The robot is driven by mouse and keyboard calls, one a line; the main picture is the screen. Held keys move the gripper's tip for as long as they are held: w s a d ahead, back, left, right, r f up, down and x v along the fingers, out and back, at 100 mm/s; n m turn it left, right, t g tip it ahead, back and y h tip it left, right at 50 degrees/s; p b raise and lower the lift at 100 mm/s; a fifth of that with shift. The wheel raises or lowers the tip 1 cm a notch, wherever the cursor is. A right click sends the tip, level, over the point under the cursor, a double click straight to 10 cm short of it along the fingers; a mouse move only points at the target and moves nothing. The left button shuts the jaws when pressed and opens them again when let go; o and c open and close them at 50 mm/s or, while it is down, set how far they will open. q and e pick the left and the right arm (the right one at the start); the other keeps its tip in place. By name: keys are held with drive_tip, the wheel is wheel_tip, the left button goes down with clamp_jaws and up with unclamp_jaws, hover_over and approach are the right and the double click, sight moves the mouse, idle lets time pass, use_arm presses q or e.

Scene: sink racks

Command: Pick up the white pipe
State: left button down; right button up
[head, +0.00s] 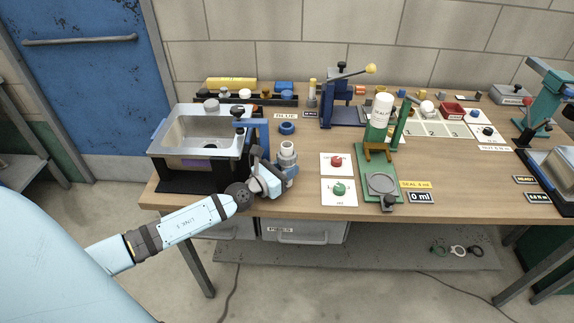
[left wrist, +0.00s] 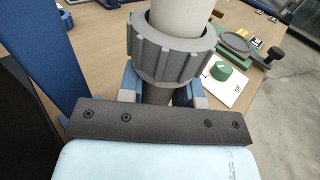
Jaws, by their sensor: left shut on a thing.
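The white pipe (head: 287,146) stands upright at the front of the bench, just right of the sink (head: 170,148). In the left wrist view the pale pipe (left wrist: 181,18) rises out of a ribbed grey nut (left wrist: 172,60). My left gripper (head: 284,173) comes in from the left, with its blue fingers shut around the pipe assembly just below the nut. The gripper also shows in the left wrist view (left wrist: 162,92). The pipe's lower end is hidden, so I cannot tell whether it touches the bench. My right gripper is not in view.
A blue upright (head: 262,134) stands close beside the sink, left of the pipe. Cards with a red knob (head: 336,160) and a green knob (head: 339,188) lie to the right. A green bottle stand (head: 364,186) is beyond them. A drawer (head: 300,231) hangs below the bench edge.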

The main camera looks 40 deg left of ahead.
sight(287, 144)
use_arm(q)
drive_tip(key=shift+r, duration=0.1)
wheel_tip(287, 144, up, 9)
drive_tip(key=p, duration=0.8)
drive_tip(key=shift+r, duration=0.1)
wheel_tip(287, 144, up, 11)
drive_tip(key=p, duration=1.1)
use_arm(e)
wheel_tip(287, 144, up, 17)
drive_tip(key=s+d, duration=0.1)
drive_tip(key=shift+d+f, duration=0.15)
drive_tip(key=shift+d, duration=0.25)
